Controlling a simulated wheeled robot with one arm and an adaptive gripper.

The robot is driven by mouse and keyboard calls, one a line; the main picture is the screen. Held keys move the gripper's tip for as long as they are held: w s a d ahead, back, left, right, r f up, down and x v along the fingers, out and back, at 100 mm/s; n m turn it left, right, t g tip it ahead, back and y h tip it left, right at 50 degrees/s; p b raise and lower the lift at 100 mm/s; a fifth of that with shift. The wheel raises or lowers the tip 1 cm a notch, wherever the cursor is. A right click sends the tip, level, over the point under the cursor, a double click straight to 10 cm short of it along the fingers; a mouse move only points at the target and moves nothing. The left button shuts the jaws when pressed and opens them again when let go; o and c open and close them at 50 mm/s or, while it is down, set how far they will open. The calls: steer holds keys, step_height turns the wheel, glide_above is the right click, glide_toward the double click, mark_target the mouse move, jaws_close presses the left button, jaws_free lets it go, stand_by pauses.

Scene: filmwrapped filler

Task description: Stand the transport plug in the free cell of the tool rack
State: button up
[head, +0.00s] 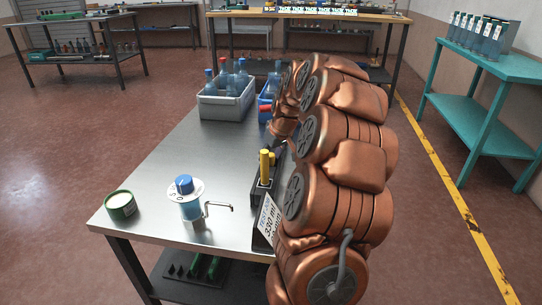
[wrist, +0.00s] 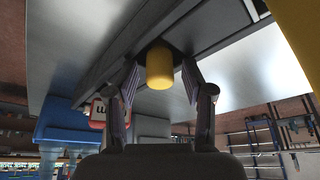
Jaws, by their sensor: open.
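In the wrist view a yellow cylinder with a rounded end, which looks like the transport plug (wrist: 160,68), sits between the two fingers of my open gripper (wrist: 163,92). There are gaps on both sides, and neither finger clearly touches it. Its far end meets a long dark grey body, which may be the tool rack (wrist: 100,77). In the head view yellow pieces (head: 265,166) stand upright in a dark block (head: 261,193) at the table's right edge, beside my arm. My arm hides the gripper and part of the block there, so the free cell cannot be made out.
The steel table (head: 160,160) holds a grey crate (head: 226,106) of bottles, a blue crate (head: 265,101), a blue-capped dispenser (head: 190,207) with a bent spout, and a green tin (head: 121,208). A white label card (head: 268,218) stands before the block. The table's left middle is clear.

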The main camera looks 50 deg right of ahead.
steer(key=p+v, duration=0.2)
steer(key=v, duration=1)
steer(key=shift+w+r, duration=0.1)
steer(key=shift+r, duration=0.05)
